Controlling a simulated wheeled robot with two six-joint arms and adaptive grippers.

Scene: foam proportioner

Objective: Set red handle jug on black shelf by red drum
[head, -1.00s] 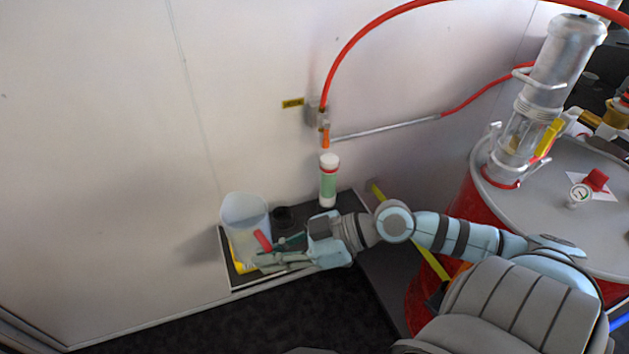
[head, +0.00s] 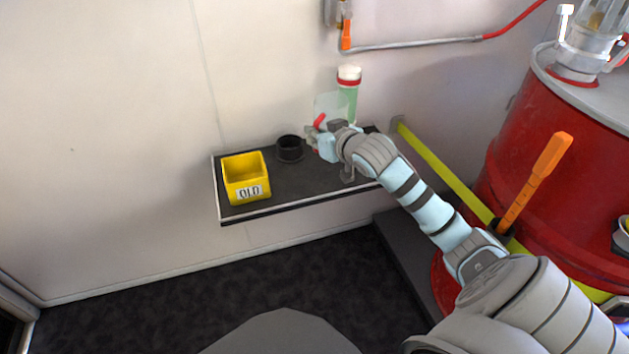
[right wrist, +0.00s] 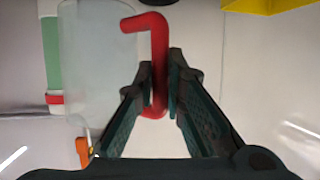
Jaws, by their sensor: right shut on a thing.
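The clear jug (head: 328,103) with the red handle (head: 319,122) is over the back right part of the black shelf (head: 308,184), in front of or beside the green bottle (head: 351,98). My right gripper (head: 316,138) is shut on the red handle. In the right wrist view, the fingers (right wrist: 158,98) pinch the handle (right wrist: 158,50), and the jug body (right wrist: 100,60) is to its left. The gripper hides the jug's base, so I cannot tell whether it touches the shelf. The red drum (head: 515,130) stands right of the shelf. My left gripper is out of view.
A yellow bin (head: 245,186) and a black cup-like holder (head: 289,149) sit on the shelf's left half. The wall pipe (head: 415,43) runs above. A yellow bar (head: 440,173) and an orange-handled tool (head: 535,180) are by the drum. The shelf's middle front is clear.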

